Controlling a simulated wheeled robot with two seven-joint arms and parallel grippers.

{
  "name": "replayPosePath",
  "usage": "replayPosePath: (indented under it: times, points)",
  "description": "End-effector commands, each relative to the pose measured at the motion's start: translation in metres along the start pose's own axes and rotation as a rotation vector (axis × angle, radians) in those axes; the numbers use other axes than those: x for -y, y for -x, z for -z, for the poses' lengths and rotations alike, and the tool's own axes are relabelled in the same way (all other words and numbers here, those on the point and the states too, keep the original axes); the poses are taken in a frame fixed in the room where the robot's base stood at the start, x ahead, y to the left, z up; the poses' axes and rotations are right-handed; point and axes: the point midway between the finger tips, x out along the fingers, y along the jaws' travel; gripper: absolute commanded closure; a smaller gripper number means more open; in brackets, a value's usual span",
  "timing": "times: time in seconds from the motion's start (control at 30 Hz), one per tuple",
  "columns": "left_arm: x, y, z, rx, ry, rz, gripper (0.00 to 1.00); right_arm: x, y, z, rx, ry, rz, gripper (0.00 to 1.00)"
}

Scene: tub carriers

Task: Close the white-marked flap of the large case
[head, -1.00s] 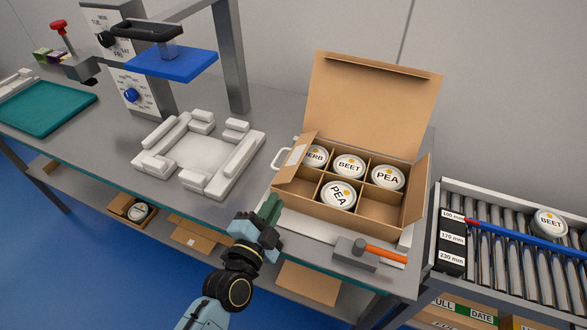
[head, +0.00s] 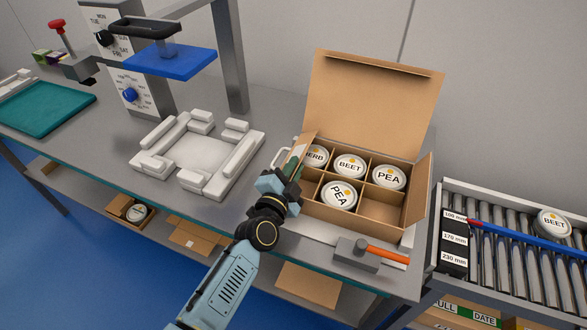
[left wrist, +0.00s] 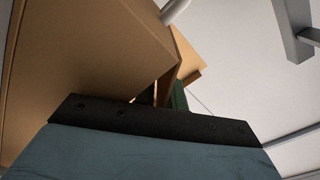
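The large case (head: 370,85) is an open cardboard box with its tall back lid standing up. Its left flap (head: 306,148) stands steeply at the case's left side, partly hidden by my gripper; its white mark is hardly visible now. The right flap (head: 422,190) stands out at the right. Several white-lidded tubs sit in the divided case; the front right compartment is empty. My left gripper (head: 291,168) is at the outer side of the left flap, seemingly touching it. In the left wrist view its dark green fingers (left wrist: 179,98) are beside brown cardboard, mostly hidden; their opening is unclear.
An orange-handled hammer-like tool (head: 383,252) lies in front of the case. A white block fixture (head: 200,155) stands to the left, below a blue press plate (head: 170,63). A roller conveyor (head: 510,240) is at the right.

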Motion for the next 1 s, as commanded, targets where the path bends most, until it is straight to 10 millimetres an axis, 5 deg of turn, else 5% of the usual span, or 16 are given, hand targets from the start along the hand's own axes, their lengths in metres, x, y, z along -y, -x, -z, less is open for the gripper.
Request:
replayPosePath:
  times: [0.13, 1.0]
  points:
    - [-0.0002, 0.0003, 0.0000, 0.000, 0.000, 0.000, 1.00, 0.0002, 0.0000, 0.0004, -0.001, 0.000, 0.000, 0.00]
    - [-0.0066, 0.0006, -0.0008, 0.000, -0.125, -0.001, 0.96, 0.0016, 0.0082, 0.0018, -0.001, 0.000, 0.002, 0.00]
